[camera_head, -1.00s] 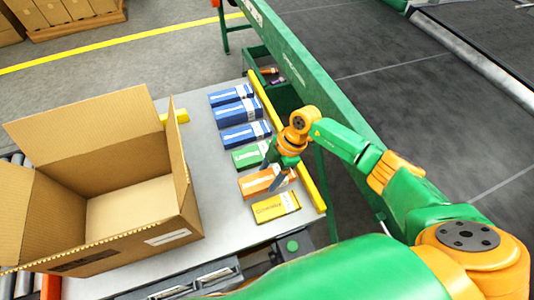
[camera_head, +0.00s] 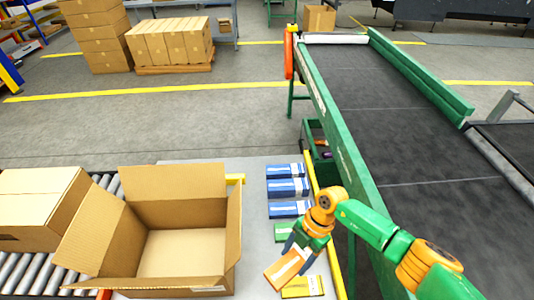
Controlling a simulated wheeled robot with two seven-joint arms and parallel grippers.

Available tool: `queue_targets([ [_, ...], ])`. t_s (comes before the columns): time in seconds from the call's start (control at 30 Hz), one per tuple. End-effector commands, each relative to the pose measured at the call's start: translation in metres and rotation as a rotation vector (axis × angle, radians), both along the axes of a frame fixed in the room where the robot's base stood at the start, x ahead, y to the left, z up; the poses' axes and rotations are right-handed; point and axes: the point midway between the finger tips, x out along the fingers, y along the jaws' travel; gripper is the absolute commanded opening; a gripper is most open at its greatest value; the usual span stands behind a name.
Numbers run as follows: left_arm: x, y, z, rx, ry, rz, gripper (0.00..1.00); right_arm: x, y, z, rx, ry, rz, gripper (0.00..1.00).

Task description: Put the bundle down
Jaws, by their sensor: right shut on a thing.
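My right gripper (camera_head: 301,252) is shut on the orange bundle (camera_head: 284,270), which has a white band. The bundle is turned at an angle and seems raised a little above the grey table (camera_head: 257,215); the gap beneath it is hard to judge. A yellow bundle (camera_head: 303,287) lies just beside it, nearer to me. A green bundle (camera_head: 285,232) lies behind it, partly hidden by my gripper. Several blue bundles (camera_head: 290,209) lie in a column farther back. An open, empty cardboard box (camera_head: 184,182) stands to the left. My left gripper is not in view.
A yellow rail (camera_head: 309,166) edges the table's right side. Beyond it runs the green-framed conveyor (camera_head: 330,120), with a green bin (camera_head: 318,150) beside it. Rollers (camera_head: 35,265) and a closed carton (camera_head: 40,208) are at the left. Bare table lies between box and bundles.

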Motion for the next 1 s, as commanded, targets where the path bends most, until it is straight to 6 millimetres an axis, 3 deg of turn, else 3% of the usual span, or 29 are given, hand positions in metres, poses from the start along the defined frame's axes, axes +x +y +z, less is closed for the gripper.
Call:
queue_targets([
  [0.2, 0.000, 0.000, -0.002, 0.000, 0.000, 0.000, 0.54, 0.026, 0.015, 0.059, -0.004, -0.003, 0.486, 0.06],
  [0.4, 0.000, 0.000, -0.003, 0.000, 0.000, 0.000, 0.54, 0.034, 0.019, 0.098, -0.006, -0.003, 0.860, 0.06],
  [0.7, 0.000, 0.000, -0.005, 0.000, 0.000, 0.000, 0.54, 0.036, 0.017, 0.155, -0.007, -0.002, 1.520, 0.06],
  [1.0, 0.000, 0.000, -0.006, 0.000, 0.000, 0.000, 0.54, 0.027, 0.008, 0.198, -0.007, -0.002, 2.101, 0.06],
])
